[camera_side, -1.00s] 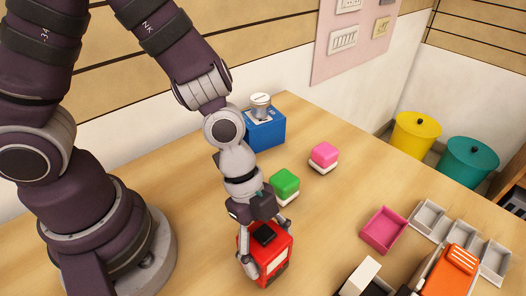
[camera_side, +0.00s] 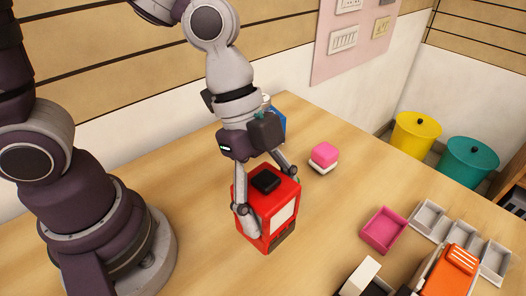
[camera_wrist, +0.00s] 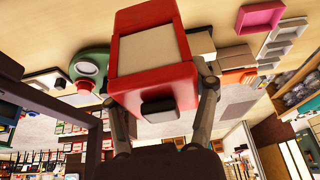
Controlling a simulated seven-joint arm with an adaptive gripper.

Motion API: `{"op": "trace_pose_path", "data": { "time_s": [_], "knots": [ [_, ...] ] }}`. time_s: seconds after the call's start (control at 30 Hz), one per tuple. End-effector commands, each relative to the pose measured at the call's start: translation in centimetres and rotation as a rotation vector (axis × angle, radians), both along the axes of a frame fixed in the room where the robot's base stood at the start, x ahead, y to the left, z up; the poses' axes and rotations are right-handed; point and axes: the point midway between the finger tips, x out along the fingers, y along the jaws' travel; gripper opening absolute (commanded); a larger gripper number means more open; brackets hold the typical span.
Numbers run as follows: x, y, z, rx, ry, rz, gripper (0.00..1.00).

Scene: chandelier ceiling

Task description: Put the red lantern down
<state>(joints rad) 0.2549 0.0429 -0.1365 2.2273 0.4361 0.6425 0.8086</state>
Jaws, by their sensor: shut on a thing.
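The red lantern (camera_side: 250,212) is a boxy red block with a black knob on top and a pale panel on its side. My gripper (camera_side: 267,198) is shut on it, one finger on each side, and holds it upright, apparently raised above the table. In the wrist view the lantern (camera_wrist: 185,85) fills the upper middle between my two fingers, with its pale panel and dark knob showing. The gap below its underside is hard to judge.
A pink-and-white block (camera_side: 323,156) stands to the right. A blue box (camera_side: 279,122) is partly hidden behind my gripper. A pink tray (camera_side: 383,231), grey trays (camera_side: 429,218) and an orange item (camera_side: 455,268) lie at right. Table between lantern and pink tray is clear.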

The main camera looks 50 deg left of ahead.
Motion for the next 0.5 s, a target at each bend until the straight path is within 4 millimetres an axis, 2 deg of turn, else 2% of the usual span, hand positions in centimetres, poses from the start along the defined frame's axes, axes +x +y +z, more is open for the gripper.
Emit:
{"op": "trace_pose_path", "data": {
  "time_s": [0.17,0.27,0.37,0.4,0.5],
  "knots": [
    [3.5,3.8,0.1,-0.001,0.004,0.259,0.18],
    [5.8,7.4,-0.2,-0.002,0.005,0.476,0.18],
    [7.5,12.1,-0.5,-0.004,0.006,0.72,0.18],
    [7.9,14.2,-0.6,-0.004,0.007,0.822,0.18],
    [8.3,19.4,-0.9,-0.004,0.005,1.075,0.18]
  ]
}}
